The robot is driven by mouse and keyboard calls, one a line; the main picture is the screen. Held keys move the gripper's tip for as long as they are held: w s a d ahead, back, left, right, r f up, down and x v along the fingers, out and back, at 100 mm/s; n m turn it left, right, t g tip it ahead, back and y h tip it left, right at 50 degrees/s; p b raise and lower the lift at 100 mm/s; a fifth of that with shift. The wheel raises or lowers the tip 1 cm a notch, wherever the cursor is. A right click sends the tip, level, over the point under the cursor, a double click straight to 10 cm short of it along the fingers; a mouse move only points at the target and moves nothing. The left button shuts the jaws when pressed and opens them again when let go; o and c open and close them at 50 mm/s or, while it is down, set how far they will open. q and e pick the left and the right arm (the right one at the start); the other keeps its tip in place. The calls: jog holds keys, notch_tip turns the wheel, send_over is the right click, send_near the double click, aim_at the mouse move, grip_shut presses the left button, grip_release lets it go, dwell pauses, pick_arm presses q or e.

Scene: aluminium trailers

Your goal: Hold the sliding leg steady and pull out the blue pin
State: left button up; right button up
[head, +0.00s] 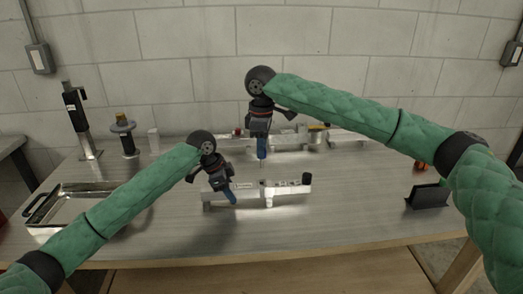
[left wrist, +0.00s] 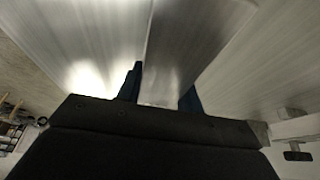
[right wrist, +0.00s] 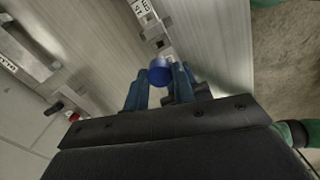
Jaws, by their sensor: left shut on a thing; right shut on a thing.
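The sliding leg (head: 270,196) is a pale aluminium bar lying across the middle of the table, with a black end at its right. My left gripper (head: 232,198) is shut on the leg near its left part. In the left wrist view its fingers sit on either side of the metal bar (left wrist: 165,80). My right gripper (head: 262,152) is shut on the blue pin, above and behind the leg in the head view. The pin's round blue head (right wrist: 159,72) shows between the fingertips in the right wrist view. The pin's lower end is too small to make out.
A second aluminium assembly (head: 345,137) lies behind. A metal tray (head: 70,205) is at the left, with a black upright tool (head: 77,115) and a dark stand (head: 126,137) behind it. A black holder (head: 426,196) stands at the right. The table front is clear.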

pick_arm(q)
jog(key=o, duration=1.2)
